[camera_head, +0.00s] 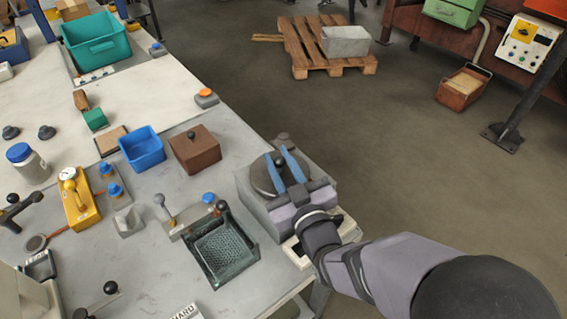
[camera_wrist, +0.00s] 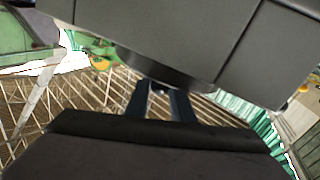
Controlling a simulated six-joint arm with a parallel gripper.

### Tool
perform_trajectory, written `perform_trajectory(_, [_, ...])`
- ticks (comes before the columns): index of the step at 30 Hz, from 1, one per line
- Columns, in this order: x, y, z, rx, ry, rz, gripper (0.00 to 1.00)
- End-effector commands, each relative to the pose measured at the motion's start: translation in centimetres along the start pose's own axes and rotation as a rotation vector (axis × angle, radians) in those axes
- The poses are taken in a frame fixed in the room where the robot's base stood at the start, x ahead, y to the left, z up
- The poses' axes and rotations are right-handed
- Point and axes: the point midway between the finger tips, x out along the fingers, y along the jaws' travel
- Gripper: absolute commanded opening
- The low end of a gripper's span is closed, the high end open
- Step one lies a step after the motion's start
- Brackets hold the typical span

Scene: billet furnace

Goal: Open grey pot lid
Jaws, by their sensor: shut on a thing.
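The grey pot (camera_head: 262,214) is a square block at the right edge of the grey table in the head view. Its round dark lid (camera_head: 262,178) lies on top. In the wrist view the pot (camera_wrist: 205,38) fills the upper part, with the lid (camera_wrist: 165,68) below it, so it appears upside down. My gripper (camera_head: 277,154) reaches over the lid from the front right, its two blue fingers on either side of the lid's small knob (camera_head: 280,161). The gripper (camera_wrist: 160,90) is shut on the knob. I cannot tell whether the lid is raised.
A dark glass tray (camera_head: 221,250) and a small lever unit stand left of the pot. A brown box (camera_head: 195,149) and a blue bin (camera_head: 142,148) sit behind. The table edge is close on the right, with open floor beyond and a wooden pallet (camera_head: 310,55) farther back.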

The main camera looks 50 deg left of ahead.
Motion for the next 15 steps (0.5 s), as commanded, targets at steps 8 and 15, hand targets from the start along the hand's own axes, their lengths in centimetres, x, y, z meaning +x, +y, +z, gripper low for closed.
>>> perform_trajectory(8, [0.8, -1.3, -0.6, 0.001, -0.007, 0.115, 0.0])
perform_trajectory(15, [1.6, -2.1, -1.0, 0.005, -0.026, 0.218, 0.0])
